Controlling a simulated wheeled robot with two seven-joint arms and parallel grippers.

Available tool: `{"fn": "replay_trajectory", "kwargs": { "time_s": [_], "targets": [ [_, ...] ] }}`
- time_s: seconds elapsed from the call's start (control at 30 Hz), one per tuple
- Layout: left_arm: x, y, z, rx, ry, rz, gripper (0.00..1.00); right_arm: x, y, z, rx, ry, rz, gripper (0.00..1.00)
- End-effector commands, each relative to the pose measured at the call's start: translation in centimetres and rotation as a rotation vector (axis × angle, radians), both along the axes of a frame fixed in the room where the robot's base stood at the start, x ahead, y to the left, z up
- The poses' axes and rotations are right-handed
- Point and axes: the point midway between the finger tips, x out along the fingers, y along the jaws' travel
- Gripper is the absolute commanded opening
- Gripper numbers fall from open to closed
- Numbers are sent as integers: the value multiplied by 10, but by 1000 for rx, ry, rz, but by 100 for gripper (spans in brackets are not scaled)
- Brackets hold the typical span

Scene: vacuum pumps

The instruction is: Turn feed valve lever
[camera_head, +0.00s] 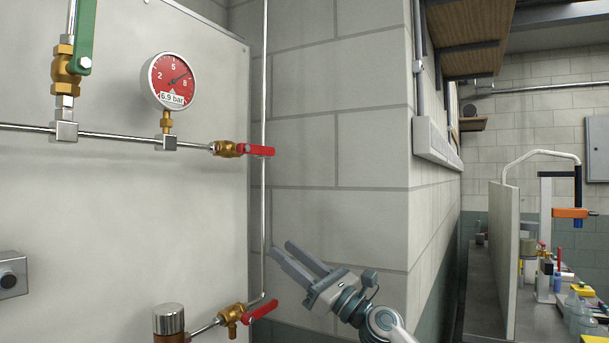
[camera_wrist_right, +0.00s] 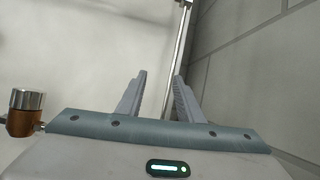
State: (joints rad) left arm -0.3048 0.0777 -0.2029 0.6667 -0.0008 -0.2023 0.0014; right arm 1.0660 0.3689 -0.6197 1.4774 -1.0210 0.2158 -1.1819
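Three valve levers show in the head view. A green lever (camera_head: 86,35) stands upright on a brass valve (camera_head: 66,70) at the upper left. A red lever (camera_head: 258,150) points right from a brass valve (camera_head: 228,149) on the horizontal pipe. A second red lever (camera_head: 260,310) slants up to the right on a lower brass valve (camera_head: 232,316). I cannot tell which one is the feed valve. My right gripper (camera_head: 279,248) is open and empty, between the two red levers in height and to their right. The right wrist view shows its parted fingers (camera_wrist_right: 160,78). My left gripper is out of view.
A red gauge (camera_head: 170,80) reads 6.9 bar above the pipe (camera_head: 110,134). A thin vertical pipe (camera_head: 263,200) runs beside the panel (camera_head: 120,220). A brown metal-capped cylinder (camera_head: 168,322) stands at the bottom. A block wall (camera_head: 340,180) is behind; a cluttered bench (camera_head: 480,290) is right.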

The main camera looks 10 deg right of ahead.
Motion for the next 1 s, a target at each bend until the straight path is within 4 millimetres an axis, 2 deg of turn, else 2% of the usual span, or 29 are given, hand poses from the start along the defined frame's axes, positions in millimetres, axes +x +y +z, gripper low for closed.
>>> {"fn": "replay_trajectory", "kwargs": {
  "time_s": [0.03, 0.1, 0.33, 0.6, 0.8, 1.0],
  "targets": [
    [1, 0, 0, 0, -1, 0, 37, -3, 3, 24, -80, -76, -15, 34],
    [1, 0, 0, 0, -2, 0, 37, -8, 10, 48, -198, -177, -36, 34],
    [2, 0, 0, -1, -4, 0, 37, -21, 16, 122, -585, -495, -133, 34],
    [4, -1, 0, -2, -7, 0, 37, -34, -7, 194, -1005, -783, -270, 34],
    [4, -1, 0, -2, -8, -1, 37, -39, -24, 221, -1175, -875, -328, 34],
    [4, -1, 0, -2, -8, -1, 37, -40, -28, 225, -1211, -893, -339, 34]
  ]
}}
